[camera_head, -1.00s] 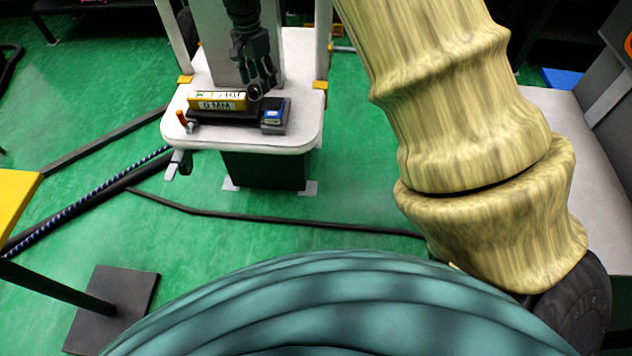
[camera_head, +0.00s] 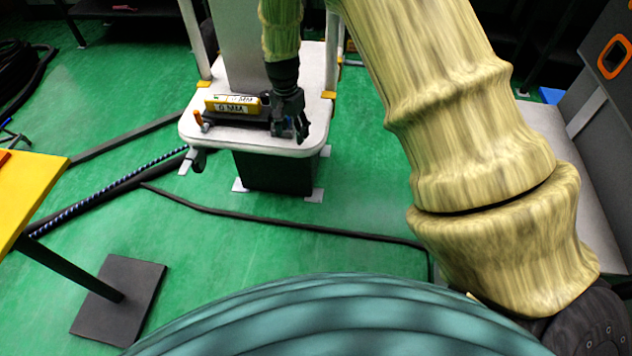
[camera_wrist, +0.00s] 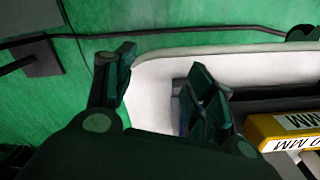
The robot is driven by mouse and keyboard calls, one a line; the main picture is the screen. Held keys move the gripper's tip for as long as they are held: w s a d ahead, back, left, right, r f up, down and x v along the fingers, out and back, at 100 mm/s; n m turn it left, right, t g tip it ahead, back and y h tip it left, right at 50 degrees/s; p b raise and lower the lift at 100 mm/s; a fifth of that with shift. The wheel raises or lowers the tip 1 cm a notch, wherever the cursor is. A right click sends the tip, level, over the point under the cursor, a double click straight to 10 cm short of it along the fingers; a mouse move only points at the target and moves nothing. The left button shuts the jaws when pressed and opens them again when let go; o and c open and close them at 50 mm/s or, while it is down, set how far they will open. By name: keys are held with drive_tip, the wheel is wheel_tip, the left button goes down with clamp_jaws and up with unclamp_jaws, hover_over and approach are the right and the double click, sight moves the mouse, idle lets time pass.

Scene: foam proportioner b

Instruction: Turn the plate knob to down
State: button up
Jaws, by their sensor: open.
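The white plate (camera_head: 230,135) of the machine carries a yellow block (camera_head: 233,103) marked "0 MM" on a dark base. A dark knob (camera_head: 198,160) sits at the plate's front left edge; in the wrist view a dark rounded part (camera_wrist: 303,33) shows past the plate edge. A small orange-tipped lever (camera_head: 197,118) stands left of the block. I cannot tell for sure which one is the plate knob. My gripper (camera_head: 291,130) is over the plate's right part, fingers apart and empty. In the wrist view my gripper (camera_wrist: 160,92) straddles the plate's corner. It hides the blue part of the base.
A white column (camera_head: 238,45) rises behind the plate, with posts beside it. A yellow table (camera_head: 30,195) is at the left on a black foot. A dark hose (camera_head: 290,226) runs across the green floor. A grey surface is at the right, behind my arm.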

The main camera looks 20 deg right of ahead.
drive_tip(key=s+f+n+p, duration=0.3)
drive_tip(key=s+f, duration=0.5)
drive_tip(key=s, duration=0.5)
drive_tip(key=shift+s+d+f+n+p, duration=0.15)
drive_tip(key=shift+d+f+n+p, duration=0.15)
drive_tip(key=shift+d+f+p, duration=0.1)
